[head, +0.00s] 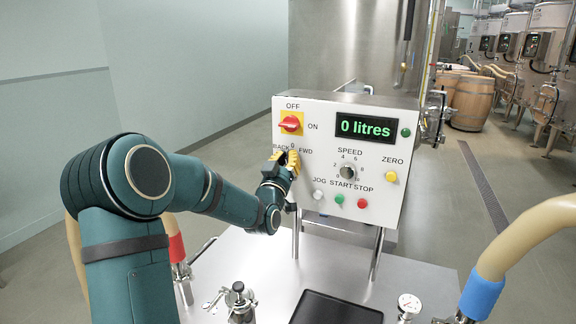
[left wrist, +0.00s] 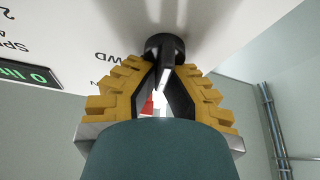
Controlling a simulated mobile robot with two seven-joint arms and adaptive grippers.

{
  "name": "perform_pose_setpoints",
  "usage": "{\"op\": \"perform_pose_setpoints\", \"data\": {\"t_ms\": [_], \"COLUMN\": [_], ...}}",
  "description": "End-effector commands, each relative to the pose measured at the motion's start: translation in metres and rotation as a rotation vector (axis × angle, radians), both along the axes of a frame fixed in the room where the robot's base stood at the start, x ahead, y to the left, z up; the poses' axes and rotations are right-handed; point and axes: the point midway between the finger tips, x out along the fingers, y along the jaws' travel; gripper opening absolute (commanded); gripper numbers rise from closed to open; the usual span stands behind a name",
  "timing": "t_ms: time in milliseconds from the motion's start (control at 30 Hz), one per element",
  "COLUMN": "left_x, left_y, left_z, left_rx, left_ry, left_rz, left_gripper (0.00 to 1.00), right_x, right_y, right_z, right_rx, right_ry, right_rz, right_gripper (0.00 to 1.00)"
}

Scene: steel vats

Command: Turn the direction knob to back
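The direction knob (left wrist: 165,46) is black, with a narrow grip bar and a white mark, on the white control panel (head: 262,0). In the left wrist view its bar stands between the fingertips of my left gripper (left wrist: 165,76), which close in on it from both sides. In the head view my left gripper (head: 284,164) is at the panel's left side, below the red main switch (head: 290,123), and hides most of the knob. The labels BACK, 0 and FWD show around it. The knob's exact setting is hard to tell. My right gripper is not in view.
The green display (head: 366,129) reads 0 litres. The speed dial (head: 347,172), yellow zero button (head: 390,176), and white, green and red buttons sit right of my gripper. Below are a steel table (head: 245,262), a black tray (head: 335,308) and a valve (head: 238,298).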

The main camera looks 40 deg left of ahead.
Motion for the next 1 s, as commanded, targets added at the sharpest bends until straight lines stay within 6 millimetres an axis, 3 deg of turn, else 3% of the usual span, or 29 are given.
{"op": "perform_pose_setpoints", "data": {"t_ms": [100,500,1000], "left_x": [-0.001,-0.002,-0.003], "left_y": [0.001,0.006,0.009], "left_z": [-0.002,-0.004,-0.003], "left_rx": [-0.090,-0.395,-0.556], "left_ry": [-0.037,-0.133,-0.182], "left_rz": [-0.001,-0.001,0.000], "left_gripper": [0.00,0.00,0.00], "right_x": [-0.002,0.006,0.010], "right_y": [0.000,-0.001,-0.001], "right_z": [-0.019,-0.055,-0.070], "right_rx": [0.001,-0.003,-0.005], "right_ry": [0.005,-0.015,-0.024], "right_rz": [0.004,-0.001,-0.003], "right_gripper": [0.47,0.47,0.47]}}
